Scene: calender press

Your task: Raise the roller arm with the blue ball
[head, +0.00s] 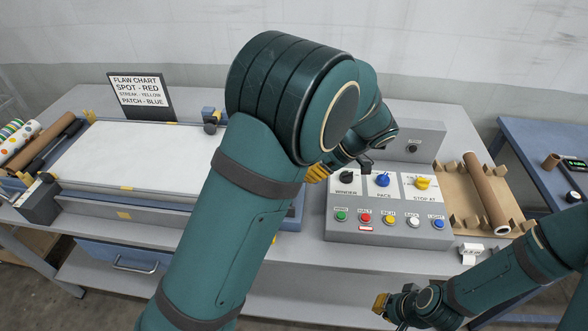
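The calender press has a long white bed (140,155) on the left of the table. A small block with a dark blue top and a black part (210,120) stands at the bed's back right; I cannot tell whether it belongs to the roller arm. No blue ball is clearly visible, and my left arm covers the press's right part. My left gripper (318,172), with yellow fingertips, shows partly beyond that arm, left of the control panel. My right gripper (381,303) is low in front of the table, apart from everything. Neither gripper's opening is clear.
The control panel (350,229) has black, blue and yellow knobs above a row of coloured buttons. A cardboard tube (486,194) lies on a brown rack at right. A flaw chart (141,92) stands behind the bed. Patterned rolls (20,142) lie far left.

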